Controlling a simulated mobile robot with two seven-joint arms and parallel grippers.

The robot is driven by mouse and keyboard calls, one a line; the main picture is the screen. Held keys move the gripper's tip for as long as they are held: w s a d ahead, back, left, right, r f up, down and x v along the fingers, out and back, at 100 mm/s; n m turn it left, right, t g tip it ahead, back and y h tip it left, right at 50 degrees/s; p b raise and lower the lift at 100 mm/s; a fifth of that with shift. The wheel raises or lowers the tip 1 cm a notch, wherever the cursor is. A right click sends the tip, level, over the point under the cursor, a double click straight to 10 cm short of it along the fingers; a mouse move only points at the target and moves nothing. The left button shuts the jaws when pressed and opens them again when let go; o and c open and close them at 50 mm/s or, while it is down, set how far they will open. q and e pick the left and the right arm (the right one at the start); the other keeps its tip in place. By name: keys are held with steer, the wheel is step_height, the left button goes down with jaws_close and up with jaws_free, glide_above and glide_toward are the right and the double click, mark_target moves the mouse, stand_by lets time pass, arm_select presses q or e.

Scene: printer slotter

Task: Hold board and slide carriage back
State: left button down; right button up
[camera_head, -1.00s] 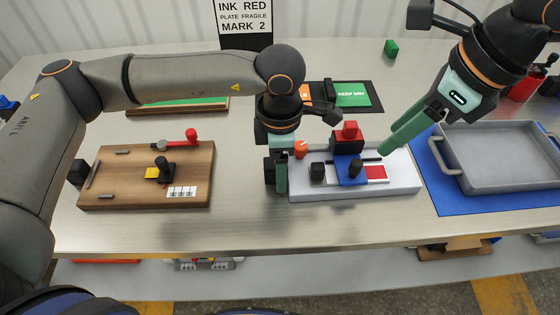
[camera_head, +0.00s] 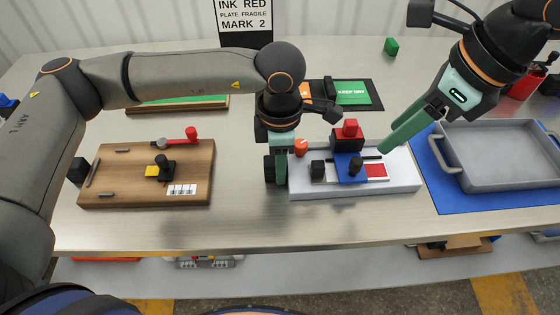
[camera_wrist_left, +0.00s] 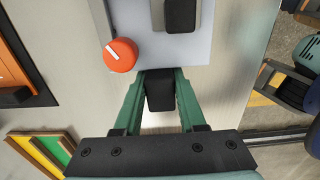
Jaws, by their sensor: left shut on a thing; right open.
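The white board (camera_head: 400,183) lies flat on the bench, with an orange knob (camera_head: 301,148) at its back left corner, which also shows in the left wrist view (camera_wrist_left: 120,55). The blue carriage (camera_head: 350,178) with a black knob (camera_head: 356,167) sits mid-board, beside a red-and-white plate (camera_head: 376,171). A red-topped dark block (camera_head: 349,133) stands behind it. My left gripper (camera_head: 276,180) is at the board's left end, its jaws shut on a black block (camera_wrist_left: 160,92) there. My right gripper (camera_head: 388,150) is open over the board's back right; its fingertips overlap in view.
A grey tray (camera_head: 500,185) on a blue mat (camera_head: 440,195) stands right of the board. A wooden board (camera_head: 130,190) with a red-ended lever lies to the left. A green "KEEP DRY" item (camera_head: 352,93) lies behind. The bench front is clear.

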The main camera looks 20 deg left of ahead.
mark_target(358, 160)
steer(key=shift+o, duration=0.6)
steer(key=a+f+n, duration=0.1)
steer(key=f, duration=0.2)
steer(key=w+a+f+n+g, duration=0.1)
steer(key=f+n, duration=0.1)
steer(key=f, duration=0.2)
steer(key=a+f+n, duration=0.2)
steer(key=f, duration=0.1)
steer(key=shift+w+f+g+y, duration=0.15)
steer(key=shift+f+g+y, duration=0.15)
steer(key=shift+y, duration=0.1)
steer(key=shift+r, duration=0.1)
steer(key=shift+c, duration=0.4)
jaws_close()
stand_by(0.7)
